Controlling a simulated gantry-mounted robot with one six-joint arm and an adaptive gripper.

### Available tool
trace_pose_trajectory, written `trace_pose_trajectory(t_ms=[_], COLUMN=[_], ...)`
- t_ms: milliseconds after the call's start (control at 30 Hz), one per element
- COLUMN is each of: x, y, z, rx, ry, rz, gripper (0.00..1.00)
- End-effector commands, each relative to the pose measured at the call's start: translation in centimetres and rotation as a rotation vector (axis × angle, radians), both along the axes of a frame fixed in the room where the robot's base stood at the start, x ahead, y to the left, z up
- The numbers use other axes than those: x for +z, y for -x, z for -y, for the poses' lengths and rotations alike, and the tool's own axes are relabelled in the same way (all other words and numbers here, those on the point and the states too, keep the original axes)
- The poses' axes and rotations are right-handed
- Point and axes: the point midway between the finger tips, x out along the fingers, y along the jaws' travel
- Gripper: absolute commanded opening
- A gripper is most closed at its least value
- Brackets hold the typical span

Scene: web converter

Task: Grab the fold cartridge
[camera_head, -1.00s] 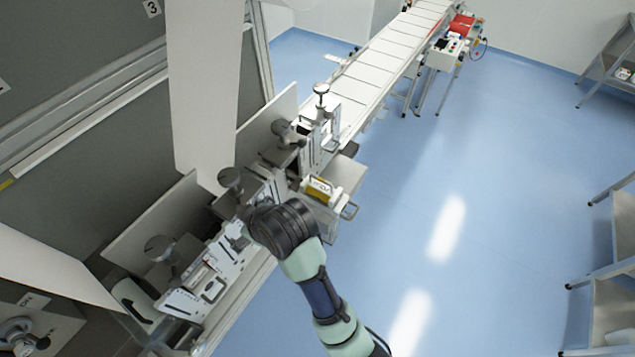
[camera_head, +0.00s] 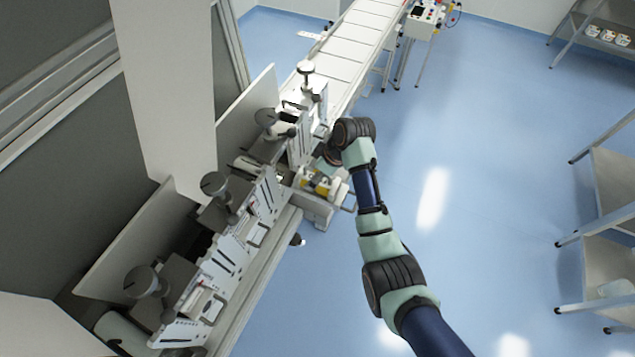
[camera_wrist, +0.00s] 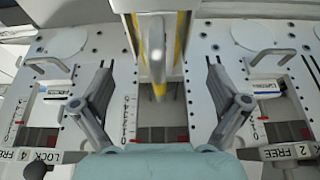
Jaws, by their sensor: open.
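The fold cartridge (camera_head: 318,183) shows in the head view as a small yellow and metal block with a handle, on a light ledge beside the machine's side plates. In the wrist view, a yellow-edged metal piece with a protruding handle, seemingly the cartridge (camera_wrist: 180,40), is at the top centre. My gripper (camera_wrist: 159,62) is open, with one finger on each side of the handle and visible gaps between. In the head view the gripper is mostly hidden by my wrist, just above and right of the cartridge.
A white slotted panel (camera_wrist: 75,50) with LOCK/FREE labels and loop handles lies behind my fingers. Several dark round knobs (camera_head: 215,184) line the machine. A conveyor (camera_head: 350,40) runs off at the top. Shelves (camera_head: 605,190) stand at the right; the blue floor between is clear.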

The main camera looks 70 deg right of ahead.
Motion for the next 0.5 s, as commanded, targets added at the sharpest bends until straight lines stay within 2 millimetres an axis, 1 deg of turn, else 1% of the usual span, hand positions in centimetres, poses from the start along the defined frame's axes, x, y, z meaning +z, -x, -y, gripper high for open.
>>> trace_pose_trajectory(t_ms=[33, 133, 367, 467, 500], x=[-0.8, -1.9, -2.1, -2.1, -2.1], y=[-0.3, -0.7, -0.9, -0.9, -0.9], z=[0.0, 0.0, 0.1, 0.0, 0.0], rx=[0.002, 0.001, 0.001, 0.001, 0.001], ry=[-0.002, 0.0, 0.001, 0.001, 0.001], rz=[-0.001, 0.0, 0.001, 0.001, 0.001], gripper=[0.98, 0.98, 0.98, 0.83, 0.76])
